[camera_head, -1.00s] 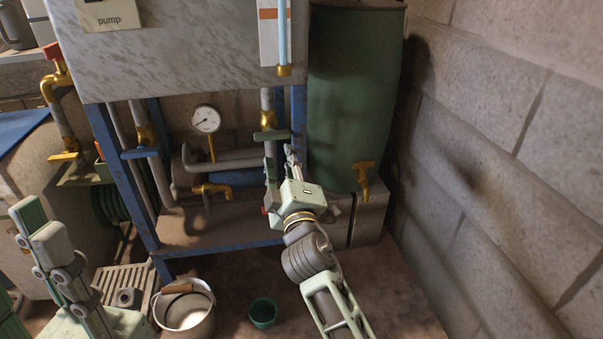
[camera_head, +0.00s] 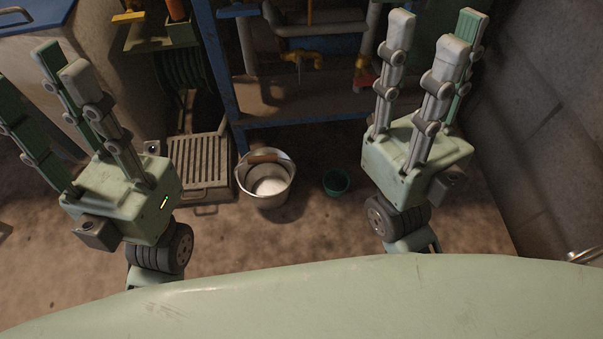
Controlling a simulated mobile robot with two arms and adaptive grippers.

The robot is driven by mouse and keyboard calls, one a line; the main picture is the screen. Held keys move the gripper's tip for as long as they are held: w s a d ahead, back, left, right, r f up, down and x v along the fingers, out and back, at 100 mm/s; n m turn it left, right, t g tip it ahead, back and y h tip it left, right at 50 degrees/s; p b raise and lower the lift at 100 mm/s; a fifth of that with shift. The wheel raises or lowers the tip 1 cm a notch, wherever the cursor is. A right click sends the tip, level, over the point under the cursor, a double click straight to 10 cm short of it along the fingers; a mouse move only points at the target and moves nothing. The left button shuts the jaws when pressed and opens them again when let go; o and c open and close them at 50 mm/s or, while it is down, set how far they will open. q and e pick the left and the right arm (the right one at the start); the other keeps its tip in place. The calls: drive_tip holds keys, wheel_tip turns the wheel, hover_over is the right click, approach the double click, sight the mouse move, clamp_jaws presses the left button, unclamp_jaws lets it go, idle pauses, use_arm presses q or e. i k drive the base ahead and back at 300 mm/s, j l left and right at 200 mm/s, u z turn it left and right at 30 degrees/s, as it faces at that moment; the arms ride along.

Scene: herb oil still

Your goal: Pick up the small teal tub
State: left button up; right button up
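The small teal tub (camera_head: 336,182) stands on the brown floor in the middle of the head view, just right of a metal bucket. It is upright with its dark inside showing, and nothing is touching it. My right gripper (camera_head: 436,38) is to the right of the tub, its fingers pointing up the picture, spread apart and empty. My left gripper (camera_head: 45,72) is far to the left of the tub, also with fingers spread and empty.
The metal bucket (camera_head: 278,199) with a brown handle stands close left of the tub. A slatted grate (camera_head: 205,172) lies left of the bucket. A blue frame (camera_head: 290,118) with pipes stands behind, and a block wall (camera_head: 545,130) bounds the right. Floor in front of the tub is clear.

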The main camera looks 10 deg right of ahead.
sight(337, 181)
drive_tip(key=j+z, duration=0.3)
drive_tip(key=z, duration=0.15)
drive_tip(key=i+j+z, duration=0.1)
drive_tip(key=j+z, duration=0.55)
drive_tip(key=z, duration=0.2)
